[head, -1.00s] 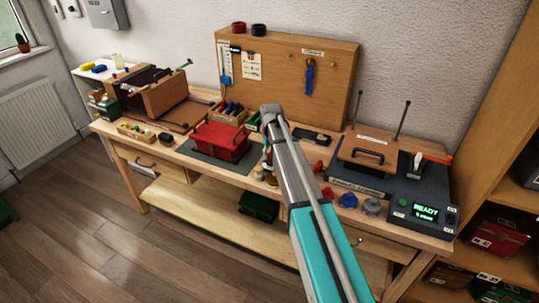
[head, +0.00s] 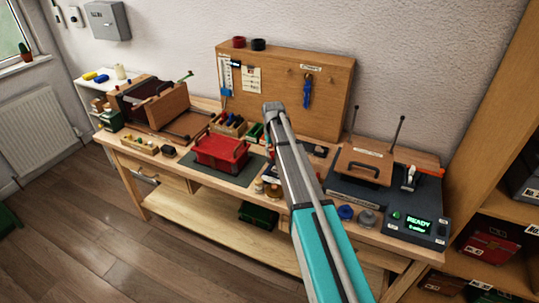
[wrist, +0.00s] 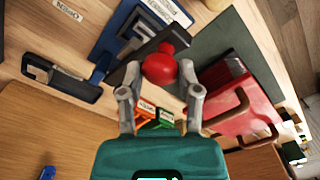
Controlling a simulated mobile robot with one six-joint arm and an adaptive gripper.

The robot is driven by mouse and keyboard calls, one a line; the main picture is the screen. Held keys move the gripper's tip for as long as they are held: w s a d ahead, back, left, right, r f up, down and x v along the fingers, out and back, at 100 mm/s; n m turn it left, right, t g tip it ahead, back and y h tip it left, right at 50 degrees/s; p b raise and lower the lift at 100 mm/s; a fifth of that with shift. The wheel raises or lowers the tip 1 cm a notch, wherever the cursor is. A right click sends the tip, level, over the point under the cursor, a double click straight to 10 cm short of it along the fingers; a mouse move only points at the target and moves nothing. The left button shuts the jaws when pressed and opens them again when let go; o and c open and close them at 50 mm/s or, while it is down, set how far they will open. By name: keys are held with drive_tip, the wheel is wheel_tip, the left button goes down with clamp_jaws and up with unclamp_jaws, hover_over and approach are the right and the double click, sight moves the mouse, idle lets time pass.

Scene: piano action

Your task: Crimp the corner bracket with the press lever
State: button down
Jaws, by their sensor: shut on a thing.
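In the wrist view a round red knob (wrist: 160,66) sits between the two grey fingers of my gripper (wrist: 161,80), which is shut on it. The knob is on a dark lever-like part (wrist: 150,42) over a blue base (wrist: 120,22) with a white label. This looks like the press lever. In the head view my arm covers the gripper and most of this press. I cannot make out the corner bracket in either view.
A red case (head: 221,152) stands on a dark mat left of my arm. A dark machine with a READY display (head: 418,222) stands at the bench's right end. A wooden pegboard (head: 283,85) rises behind. Small bins (wrist: 157,116) lie near the fingers.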

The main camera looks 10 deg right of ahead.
drive_tip(key=w+d+r+p, duration=0.2)
drive_tip(key=w+d+r, duration=0.1)
drive_tip(key=w+d, duration=0.3)
drive_tip(key=w+d+r+p, duration=0.2)
drive_tip(key=w+d, duration=0.4)
drive_tip(key=w, duration=0.3)
drive_tip(key=shift+w+r+p, duration=0.35)
drive_tip(key=shift+r, duration=0.05)
drive_tip(key=c, duration=0.8)
unclamp_jaws()
drive_tip(key=shift+w, duration=0.1)
drive_tip(key=o, duration=0.4)
drive_tip(key=shift+w+d+f, duration=0.1)
drive_tip(key=shift+d, duration=0.05)
drive_tip(key=shift+o, duration=0.5)
drive_tip(key=shift+a, duration=0.2)
drive_tip(key=shift+s+a, duration=0.1)
drive_tip(key=shift+s, duration=0.1)
